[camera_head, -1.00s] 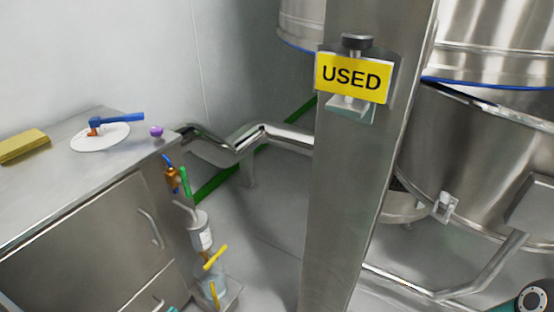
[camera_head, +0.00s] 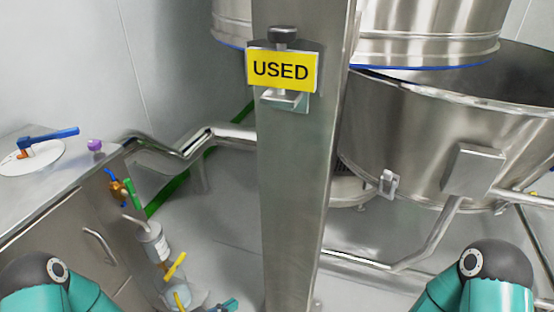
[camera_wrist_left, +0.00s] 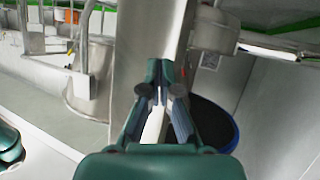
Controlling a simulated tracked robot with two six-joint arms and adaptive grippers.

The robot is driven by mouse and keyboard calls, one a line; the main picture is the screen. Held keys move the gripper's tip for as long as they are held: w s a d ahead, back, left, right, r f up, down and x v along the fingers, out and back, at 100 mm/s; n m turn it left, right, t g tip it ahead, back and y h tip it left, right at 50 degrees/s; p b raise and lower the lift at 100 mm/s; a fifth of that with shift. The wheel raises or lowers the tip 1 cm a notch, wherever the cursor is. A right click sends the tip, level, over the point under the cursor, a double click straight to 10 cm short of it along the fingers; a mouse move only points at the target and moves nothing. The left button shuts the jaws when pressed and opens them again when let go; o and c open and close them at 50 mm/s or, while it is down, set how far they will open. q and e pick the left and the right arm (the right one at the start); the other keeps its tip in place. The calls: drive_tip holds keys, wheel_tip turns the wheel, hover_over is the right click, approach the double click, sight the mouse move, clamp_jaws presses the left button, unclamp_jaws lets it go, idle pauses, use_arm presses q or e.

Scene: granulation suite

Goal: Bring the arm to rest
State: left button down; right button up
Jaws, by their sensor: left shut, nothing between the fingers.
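My left gripper (camera_head: 228,304) shows only as a small teal piece at the bottom edge of the head view, left of the steel column (camera_head: 290,190). In the left wrist view its fingertips (camera_wrist_left: 160,72) are together, with nothing between them, and the column (camera_wrist_left: 150,35) lies behind them. I cannot tell the distance to the column. Teal and dark links of my arms show at both bottom corners of the head view. My right gripper is out of view.
A yellow USED sign (camera_head: 281,70) is clamped to the column. A steel cabinet (camera_head: 60,225) stands at left, with a white plate (camera_head: 40,158) and a purple knob (camera_head: 95,145) on top. A large steel vessel (camera_head: 430,130) stands at right. Grey floor shows between.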

use_arm(q)
drive_tip(key=s+d+f+n+g+y, duration=0.1)
drive_tip(key=s+f+n+g+y, duration=0.3)
drive_tip(key=s, duration=0.4)
drive_tip(key=s+f+n+g+y, duration=0.1)
drive_tip(key=s+f+n+g, duration=0.35)
drive_tip(key=s, duration=0.35)
wheel_tip(320, 180, up, 25)
drive_tip(key=g+p, duration=0.1)
drive_tip(key=p, duration=2.5)
drive_tip(key=shift+s+r, duration=0.15)
drive_tip(key=shift+s, duration=0.3)
